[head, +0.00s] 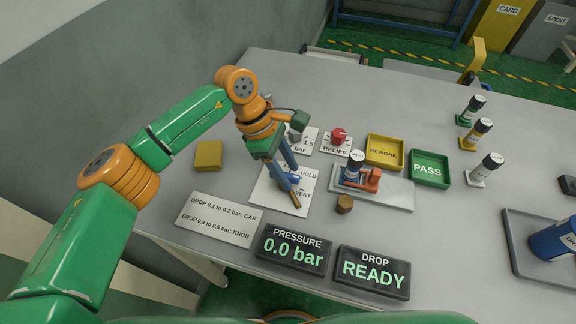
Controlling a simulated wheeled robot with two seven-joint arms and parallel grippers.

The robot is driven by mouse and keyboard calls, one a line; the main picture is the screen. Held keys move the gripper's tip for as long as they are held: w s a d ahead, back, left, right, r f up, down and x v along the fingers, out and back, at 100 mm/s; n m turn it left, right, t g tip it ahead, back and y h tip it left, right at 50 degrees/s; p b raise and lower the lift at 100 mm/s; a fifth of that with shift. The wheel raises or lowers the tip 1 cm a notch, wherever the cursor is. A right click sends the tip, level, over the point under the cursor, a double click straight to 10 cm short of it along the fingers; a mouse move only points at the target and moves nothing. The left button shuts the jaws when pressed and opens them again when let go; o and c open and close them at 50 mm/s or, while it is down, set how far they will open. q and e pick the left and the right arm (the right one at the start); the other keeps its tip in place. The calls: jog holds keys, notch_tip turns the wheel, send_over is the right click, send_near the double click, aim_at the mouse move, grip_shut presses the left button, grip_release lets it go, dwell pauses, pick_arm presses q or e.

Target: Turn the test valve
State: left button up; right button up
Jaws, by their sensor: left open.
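My left gripper (290,184) reaches down over this plate from the upper left. My right gripper is out of view. The pressure display (293,248) reads 0.0 bar and the drop display (373,272) reads READY.
A fixture (398,193) with a dark-capped column (354,166) and a red clamp (371,180) stands just right of the valve. A red RELIEF knob (338,136), a yellow REWORK tray (385,166) and a green PASS tray (445,180) lie behind. Several capped columns stand farther right.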

pick_arm(q)
jog(key=shift+s, duration=0.1)
grip_shut()
